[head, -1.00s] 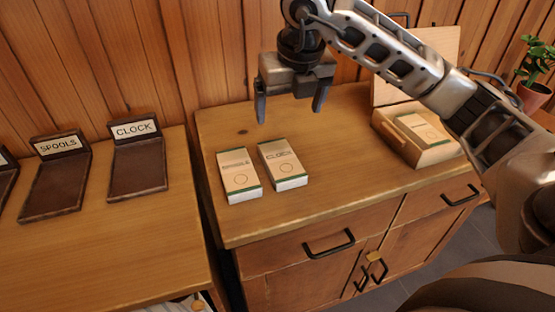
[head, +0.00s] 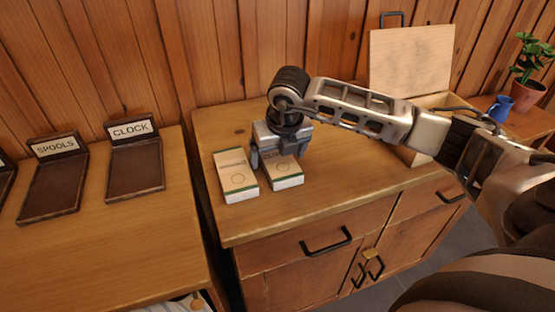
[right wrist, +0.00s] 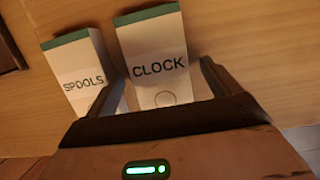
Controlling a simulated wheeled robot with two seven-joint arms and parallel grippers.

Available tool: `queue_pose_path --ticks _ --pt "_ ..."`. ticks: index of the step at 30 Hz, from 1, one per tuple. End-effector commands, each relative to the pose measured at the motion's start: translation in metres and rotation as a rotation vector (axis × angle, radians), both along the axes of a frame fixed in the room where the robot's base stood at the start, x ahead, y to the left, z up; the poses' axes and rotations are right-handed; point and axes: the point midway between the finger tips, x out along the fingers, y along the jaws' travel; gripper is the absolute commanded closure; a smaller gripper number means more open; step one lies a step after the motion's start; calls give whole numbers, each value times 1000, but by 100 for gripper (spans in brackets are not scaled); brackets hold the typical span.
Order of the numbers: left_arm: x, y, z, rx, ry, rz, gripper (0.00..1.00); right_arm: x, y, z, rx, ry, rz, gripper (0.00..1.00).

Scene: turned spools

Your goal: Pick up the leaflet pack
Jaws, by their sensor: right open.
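Two white leaflet packs with green ends lie side by side on the wooden cabinet top. The CLOCK pack (head: 285,182) is the right one, partly hidden by my right gripper (head: 279,160). The SPOOLS pack (head: 237,176) lies just to its left. In the right wrist view, the open fingers (right wrist: 163,78) are on either side of the CLOCK pack (right wrist: 155,55), with the SPOOLS pack (right wrist: 82,72) beyond the left finger. I cannot tell whether the fingers touch the CLOCK pack. My left gripper is not in view.
Dark trays labelled SPOOLS (head: 54,194) and CLOCK (head: 135,174) stand on the left table. A wooden box with an open lid (head: 410,60) is at the cabinet's right, partly behind my arm. A blue mug (head: 497,107) and potted plant (head: 527,92) stand farther right.

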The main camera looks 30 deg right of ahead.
Motion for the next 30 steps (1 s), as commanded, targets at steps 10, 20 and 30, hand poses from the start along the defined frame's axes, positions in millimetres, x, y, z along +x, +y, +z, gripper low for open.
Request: queue_pose_path --ticks 10,20,30 --pt "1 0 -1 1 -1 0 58 1 0 -3 1 -1 0 33" --pt "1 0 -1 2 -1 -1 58 1 0 -2 0 -2 0 63" --pt "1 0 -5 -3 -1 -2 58 2 0 20 1 -6 0 63"
